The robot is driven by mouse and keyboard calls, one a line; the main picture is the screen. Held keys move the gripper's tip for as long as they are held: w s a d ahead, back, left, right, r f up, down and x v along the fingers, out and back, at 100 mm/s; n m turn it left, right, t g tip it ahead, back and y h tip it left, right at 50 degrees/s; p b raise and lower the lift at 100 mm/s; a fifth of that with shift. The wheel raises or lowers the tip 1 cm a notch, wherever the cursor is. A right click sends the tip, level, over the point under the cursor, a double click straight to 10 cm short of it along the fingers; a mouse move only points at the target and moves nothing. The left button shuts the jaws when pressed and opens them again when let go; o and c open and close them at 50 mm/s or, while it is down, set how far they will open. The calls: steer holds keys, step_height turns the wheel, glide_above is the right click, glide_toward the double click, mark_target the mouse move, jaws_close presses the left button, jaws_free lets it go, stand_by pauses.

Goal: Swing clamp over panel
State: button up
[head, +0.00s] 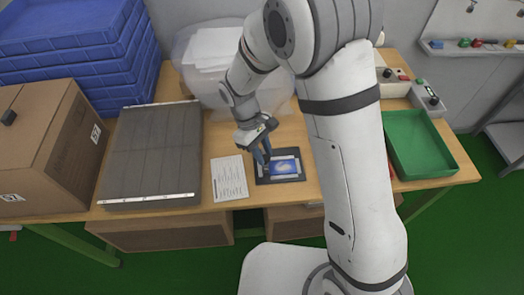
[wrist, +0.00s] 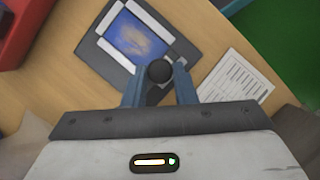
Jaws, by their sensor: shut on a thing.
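A blue panel (head: 286,167) lies on a dark fixture plate (head: 267,180) between light bars, on the wooden table. The panel (wrist: 140,36) and the fixture (wrist: 92,46) also show in the wrist view. My gripper (head: 263,163) is down at the fixture's left side in the head view. In the wrist view my gripper (wrist: 159,78) is shut on a black round knob (wrist: 159,71), which I take for the clamp's handle. The knob is at the fixture's edge beside the panel. The rest of the clamp is mostly hidden by the fingers, so its exact angle cannot be told.
A printed sheet (head: 229,177) lies left of the fixture. A green tray (head: 446,171) is at the right. A clear bag (head: 190,75) lies behind.

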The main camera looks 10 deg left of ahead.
steer(key=o, duration=1)
steer(key=v, duration=0.7)
steer(key=shift+r, duration=0.4)
steer(key=shift+w+r, duration=0.1)
steer(key=s+d+r+m+t+y, duration=0.25)
steer(key=d+r+m, duration=0.25)
steer(key=d+r, duration=0.5)
steer(key=s+d+r+m+t+y, duration=0.1)
steer(key=s+d+m+t, duration=0.1)
steer(key=s+d+m, duration=0.5)
steer(key=s+d, duration=0.2)
steer(key=d, duration=0.4)
steer(key=shift+s+d+r, duration=0.25)
steer(key=shift+d, duration=0.15)
